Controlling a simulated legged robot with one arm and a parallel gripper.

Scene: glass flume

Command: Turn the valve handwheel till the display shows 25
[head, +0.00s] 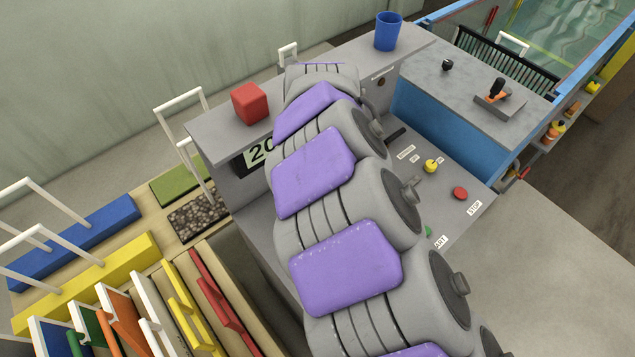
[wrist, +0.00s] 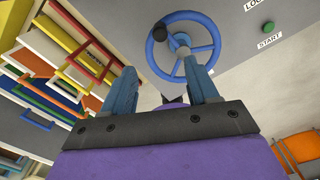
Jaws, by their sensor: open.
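The valve handwheel (wrist: 187,46) is a blue spoked ring with a dark knob on its rim, on a grey panel in the upper middle of the wrist view. My gripper (wrist: 164,86) is open, its two blue fingers pointing toward the wheel with the ring's lower part seen between and beyond them. I cannot tell whether they touch it. The wheel and my gripper are hidden in the head view.
A red cube (head: 250,104) and a blue cup (head: 389,31) stand on the console top. The panel has a yellow knob (head: 431,166), a red stop button (head: 460,193) and a green start button (wrist: 268,27). Coloured racks (head: 130,310) fill the lower left.

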